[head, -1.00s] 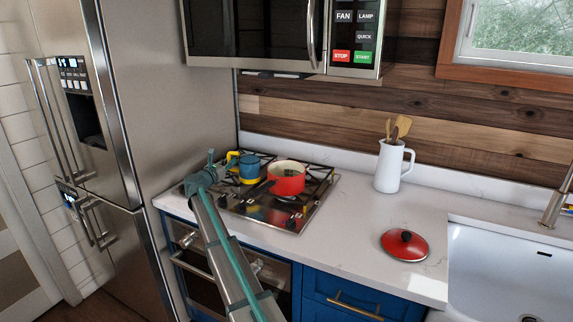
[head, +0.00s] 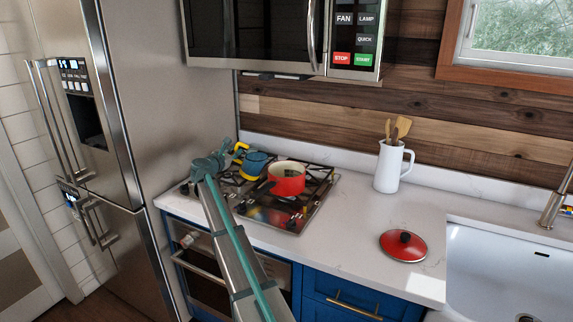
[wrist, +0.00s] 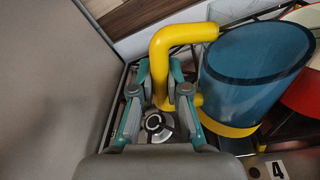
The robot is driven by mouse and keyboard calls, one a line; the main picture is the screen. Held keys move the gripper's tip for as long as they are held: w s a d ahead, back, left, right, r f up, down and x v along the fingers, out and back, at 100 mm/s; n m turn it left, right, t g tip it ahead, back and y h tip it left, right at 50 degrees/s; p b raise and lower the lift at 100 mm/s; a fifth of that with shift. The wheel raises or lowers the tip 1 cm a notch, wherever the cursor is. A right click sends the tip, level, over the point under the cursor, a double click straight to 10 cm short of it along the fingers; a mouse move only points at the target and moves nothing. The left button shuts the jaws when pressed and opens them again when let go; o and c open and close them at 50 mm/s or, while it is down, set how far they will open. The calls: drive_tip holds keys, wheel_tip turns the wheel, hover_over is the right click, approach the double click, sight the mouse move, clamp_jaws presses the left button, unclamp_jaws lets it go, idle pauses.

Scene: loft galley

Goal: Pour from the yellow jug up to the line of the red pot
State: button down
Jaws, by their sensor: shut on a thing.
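The jug (head: 256,164) has a see-through blue body with a yellow base and yellow handle, and is just left of the red pot over the stove. My gripper (wrist: 161,80) is shut on its yellow handle (wrist: 170,48), one finger on each side. The jug body (wrist: 255,68) fills the upper right of the wrist view; its contents cannot be made out. The red pot (head: 287,180) stands uncovered on the stove, pale inside, with a dark handle toward the front left. A sliver of it shows in the wrist view (wrist: 304,93). Its line cannot be seen.
The stove (head: 298,212) has black grates. A red lid (head: 403,246) lies on the white counter (head: 345,235) near the sink (head: 500,275). A white pitcher (head: 388,167) holds wooden utensils. The steel fridge (head: 180,100) stands close at left; the microwave (head: 270,35) hangs above.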

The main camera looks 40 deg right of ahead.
sight(241, 143)
drive_tip(key=shift+s+d+r+m+p, duration=0.35)
drive_tip(key=shift+r+p, duration=0.1)
drive_tip(key=shift+r, duration=0.55)
drive_tip(key=shift+s+d+r+m+p, duration=0.25)
drive_tip(key=shift+s+r+m+p, duration=0.2)
drive_tip(key=shift+r, duration=0.5)
drive_tip(key=shift+s+d+r+m+p, duration=0.3)
drive_tip(key=shift+r+p, duration=0.15)
drive_tip(key=shift+r, duration=0.55)
drive_tip(key=shift+s+y, duration=0.15)
drive_tip(key=shift+y, duration=0.15)
drive_tip(key=shift+s+d+r+m+y, duration=0.15)
drive_tip(key=shift+s+d+r+m, duration=0.2)
drive_tip(key=shift+m, duration=0.45)
drive_tip(key=shift+s+d+r+m+y, duration=0.2)
drive_tip(key=shift+s+d+m, duration=0.25)
drive_tip(key=shift+m, duration=0.35)
idle(1.1)
drive_tip(key=shift+s+d+r+m, duration=0.15)
drive_tip(key=shift+s+r+m, duration=0.1)
drive_tip(key=shift+r, duration=0.15)
drive_tip(key=shift+s+d+r+m, duration=0.15)
drive_tip(key=shift+r+m, duration=0.1)
drive_tip(key=shift+r, duration=0.1)
idle(1.3)
